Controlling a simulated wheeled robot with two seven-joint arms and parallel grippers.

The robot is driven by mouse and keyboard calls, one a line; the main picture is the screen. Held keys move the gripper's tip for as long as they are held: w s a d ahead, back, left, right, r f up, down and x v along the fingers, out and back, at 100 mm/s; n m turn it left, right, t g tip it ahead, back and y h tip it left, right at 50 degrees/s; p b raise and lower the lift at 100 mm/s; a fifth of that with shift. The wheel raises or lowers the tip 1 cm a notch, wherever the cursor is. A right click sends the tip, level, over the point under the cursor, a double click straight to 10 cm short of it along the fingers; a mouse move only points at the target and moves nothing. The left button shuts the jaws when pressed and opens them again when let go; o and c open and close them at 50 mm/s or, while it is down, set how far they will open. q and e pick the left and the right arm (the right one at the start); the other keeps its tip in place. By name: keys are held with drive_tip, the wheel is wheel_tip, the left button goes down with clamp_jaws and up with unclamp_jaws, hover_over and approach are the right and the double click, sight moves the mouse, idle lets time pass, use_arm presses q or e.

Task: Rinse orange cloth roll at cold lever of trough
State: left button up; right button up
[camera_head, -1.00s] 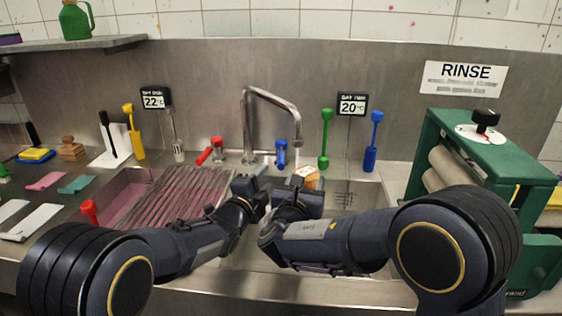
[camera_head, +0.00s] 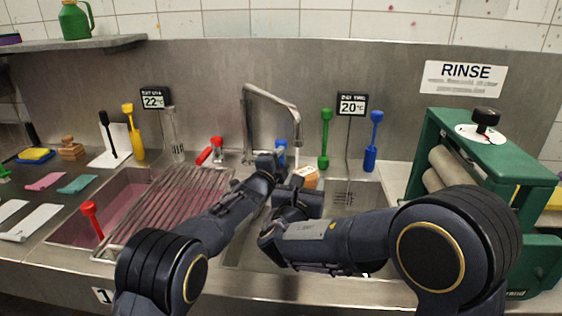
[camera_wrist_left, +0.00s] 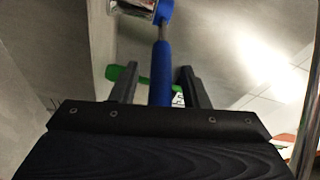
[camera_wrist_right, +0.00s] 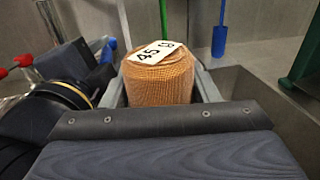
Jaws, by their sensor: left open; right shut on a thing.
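The orange cloth roll (camera_head: 312,182) is held upright in my right gripper (camera_head: 298,190), near the spout of the bent tap (camera_head: 272,92) over the trough (camera_head: 371,193). The right wrist view shows the roll (camera_wrist_right: 160,80) between both fingers, with a white number tag on top. I cannot tell whether its top is directly under the spout. My left gripper (camera_head: 275,160) is open at the blue cold lever (camera_head: 281,147). In the left wrist view the blue lever handle (camera_wrist_left: 161,72) lies between the open fingers, with gaps beside it.
The red lever (camera_head: 210,151) is left of the tap. A ribbed rack (camera_head: 165,205) covers part of the left basin, where a red-handled tool (camera_head: 90,212) leans. Green (camera_head: 325,140) and blue (camera_head: 373,140) tools stand behind. A green roller press (camera_head: 490,165) stands right.

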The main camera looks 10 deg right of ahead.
use_arm(q)
clamp_jaws()
idle(0.3)
drive_tip(key=shift+w+a+m+g+h, duration=0.15)
drive_tip(key=shift+a+m+g+h, duration=0.5)
drive_tip(key=shift+h, duration=0.25)
drive_tip(key=shift+f, duration=0.1)
unclamp_jaws()
